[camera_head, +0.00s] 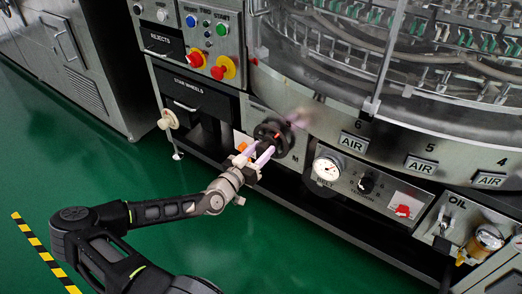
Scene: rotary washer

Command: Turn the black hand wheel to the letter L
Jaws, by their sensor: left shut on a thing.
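The black hand wheel (275,136) sits on the front panel of the machine, near the middle of the view. My left gripper (262,154) reaches it from the lower left, and its light purple fingers are shut on the wheel's lower left side. A small red mark shows near the middle of the wheel. A letter M shows on the panel to the lower right of the wheel; no letter L can be made out beside it. My right gripper does not show.
A cream knob (168,120) sticks out at the left. Red buttons (218,72) are above left. Green floor (300,250) is clear in front.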

